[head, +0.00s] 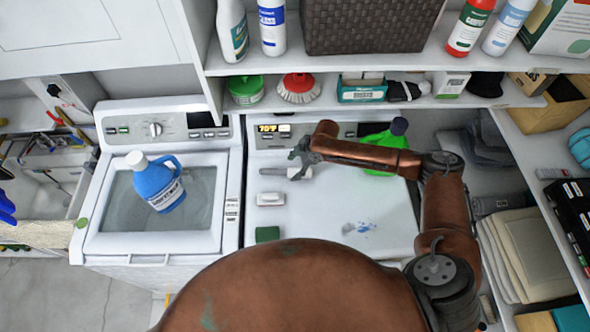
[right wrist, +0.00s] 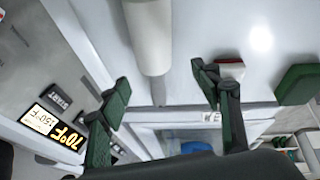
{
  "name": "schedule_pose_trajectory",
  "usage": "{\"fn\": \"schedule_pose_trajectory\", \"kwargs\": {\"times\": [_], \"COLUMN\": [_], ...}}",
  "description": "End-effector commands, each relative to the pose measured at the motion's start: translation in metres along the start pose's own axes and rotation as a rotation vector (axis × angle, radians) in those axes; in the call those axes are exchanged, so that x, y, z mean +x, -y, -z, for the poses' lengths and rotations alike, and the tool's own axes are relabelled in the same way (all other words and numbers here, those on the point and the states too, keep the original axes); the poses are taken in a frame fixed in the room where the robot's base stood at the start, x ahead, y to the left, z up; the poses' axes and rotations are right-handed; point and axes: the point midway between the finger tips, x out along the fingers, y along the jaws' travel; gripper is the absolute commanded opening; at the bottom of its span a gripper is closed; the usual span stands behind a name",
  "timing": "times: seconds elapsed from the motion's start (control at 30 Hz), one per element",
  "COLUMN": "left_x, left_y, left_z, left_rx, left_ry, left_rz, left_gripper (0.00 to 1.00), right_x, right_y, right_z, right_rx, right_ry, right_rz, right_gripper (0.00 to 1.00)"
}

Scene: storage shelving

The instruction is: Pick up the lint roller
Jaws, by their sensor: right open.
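The lint roller (head: 272,171), a white cylinder, lies on top of the right-hand white machine, near its control panel. It also shows in the right wrist view (right wrist: 149,35), entering from the top edge, with a thin stem below it. My right gripper (head: 298,155) is over the roller's right end in the head view and hides part of it. In the right wrist view the dark green fingers of my right gripper (right wrist: 162,88) are spread apart with the roller's line between them, and neither visibly touches it. My left gripper is not in view.
A white brush-like item (head: 270,199) and a green sponge (head: 267,234) lie in front of the roller. A blue jug (head: 158,184) is on the left machine. A loaded shelf (head: 325,107) overhangs the back.

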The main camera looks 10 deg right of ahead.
Motion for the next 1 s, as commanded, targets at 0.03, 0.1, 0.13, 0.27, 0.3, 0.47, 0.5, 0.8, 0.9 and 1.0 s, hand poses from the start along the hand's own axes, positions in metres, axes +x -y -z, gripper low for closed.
{"fn": "schedule_pose_trajectory", "kwargs": {"times": [0.03,0.1,0.13,0.27,0.3,0.47,0.5,0.8,0.9,1.0], "left_x": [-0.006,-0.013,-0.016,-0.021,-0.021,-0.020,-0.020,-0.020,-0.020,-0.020], "left_y": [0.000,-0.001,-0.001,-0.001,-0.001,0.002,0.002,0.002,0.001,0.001], "left_z": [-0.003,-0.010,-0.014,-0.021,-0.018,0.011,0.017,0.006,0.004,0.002], "left_rx": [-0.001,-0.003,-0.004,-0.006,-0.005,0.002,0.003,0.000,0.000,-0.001], "left_ry": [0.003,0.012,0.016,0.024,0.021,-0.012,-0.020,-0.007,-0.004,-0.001], "left_rz": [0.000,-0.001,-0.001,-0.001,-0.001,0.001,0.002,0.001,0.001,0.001], "left_gripper": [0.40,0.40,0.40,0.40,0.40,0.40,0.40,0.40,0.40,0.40], "right_x": [0.005,0.016,0.021,0.041,0.044,0.051,0.051,0.051,0.051,0.051], "right_y": [-0.002,-0.004,-0.004,-0.005,-0.005,-0.005,-0.005,-0.005,-0.005,-0.005], "right_z": [0.002,0.004,0.003,0.002,0.001,0.000,0.000,0.000,0.000,0.000], "right_rx": [0.001,0.003,0.003,0.005,0.005,0.005,0.005,0.005,0.005,0.005], "right_ry": [0.001,0.000,0.001,0.002,0.002,0.002,0.002,0.001,0.001,0.001], "right_rz": [0.002,0.004,0.005,0.003,0.003,0.002,0.002,0.002,0.002,0.002], "right_gripper": [0.58,0.58,0.58,0.58,0.58,0.58,0.58,0.46,0.39,0.32]}}
